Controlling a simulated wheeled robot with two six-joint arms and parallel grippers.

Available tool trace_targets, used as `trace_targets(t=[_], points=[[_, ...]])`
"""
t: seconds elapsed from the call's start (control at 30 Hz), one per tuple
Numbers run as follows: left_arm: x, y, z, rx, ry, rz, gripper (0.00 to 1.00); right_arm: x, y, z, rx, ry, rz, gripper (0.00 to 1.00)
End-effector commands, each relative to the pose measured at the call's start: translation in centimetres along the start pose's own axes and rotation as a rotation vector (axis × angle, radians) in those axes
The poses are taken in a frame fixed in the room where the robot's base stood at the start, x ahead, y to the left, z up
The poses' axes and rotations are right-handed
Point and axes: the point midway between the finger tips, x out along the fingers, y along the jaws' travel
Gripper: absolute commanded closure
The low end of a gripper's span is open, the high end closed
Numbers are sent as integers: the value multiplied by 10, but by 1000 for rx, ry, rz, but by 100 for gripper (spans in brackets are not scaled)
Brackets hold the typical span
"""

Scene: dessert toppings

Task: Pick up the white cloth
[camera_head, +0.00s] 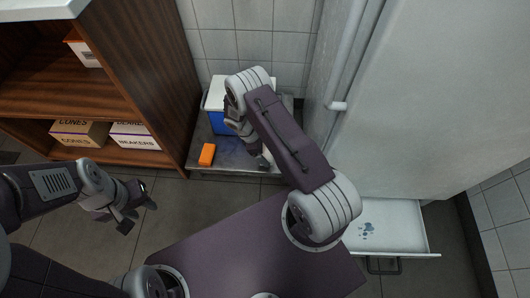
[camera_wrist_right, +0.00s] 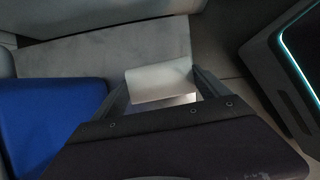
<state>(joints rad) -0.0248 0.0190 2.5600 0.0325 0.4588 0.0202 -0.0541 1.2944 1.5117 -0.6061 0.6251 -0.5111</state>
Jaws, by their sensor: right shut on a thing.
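The white cloth (camera_wrist_right: 160,82) shows in the right wrist view as a pale, folded piece between the fingers of my right gripper (camera_wrist_right: 160,92). In the head view my right gripper (camera_head: 262,160) is low over the front right of a grey metal stand (camera_head: 230,168). Only a small pale bit shows there, and the arm hides much of the spot. My right gripper is shut on the cloth. My left gripper (camera_head: 138,213) hangs at the lower left over the floor, with its fingers apart and nothing between them.
An orange block (camera_head: 207,154) lies on the stand, beside a blue and white box (camera_head: 216,118). A wooden shelf (camera_head: 160,75) with cartons stands left. At right, a white drawer (camera_head: 400,230) with blue marks is pulled out below a pale cabinet (camera_head: 440,100).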

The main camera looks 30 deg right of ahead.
Motion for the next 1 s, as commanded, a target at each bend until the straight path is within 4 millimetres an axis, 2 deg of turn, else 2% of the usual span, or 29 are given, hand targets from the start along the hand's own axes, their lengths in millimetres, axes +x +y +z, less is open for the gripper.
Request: trace_targets(t=[0.03, 0.2, 0.3, 0.5, 0.7, 0.93, 0.97, 1.0], points=[[-17, 0, -2, 0, 0, 0, 64, -12, -6, 13, 0, -5, -4, 54], [-42, 1, -4, 0, 0, 0, 64, -23, -33, 49, -2, -2, -6, 54], [-52, 1, -6, 0, 0, 0, 64, -28, -50, 71, -1, -1, -6, 54], [-54, 1, -6, 0, 0, 0, 64, -30, -70, 98, -1, -2, -3, 54], [-54, 1, -6, 0, 0, 0, 64, -33, -78, 108, 1, 0, -2, 54], [-54, 1, -6, 0, 0, 0, 64, -33, -78, 108, 0, 0, -1, 54], [-54, 1, -6, 0, 0, 0, 64, -33, -78, 108, 0, 0, -1, 20], [-54, 1, -6, 0, 0, 0, 64, -33, -78, 108, 0, 0, -1, 31]])
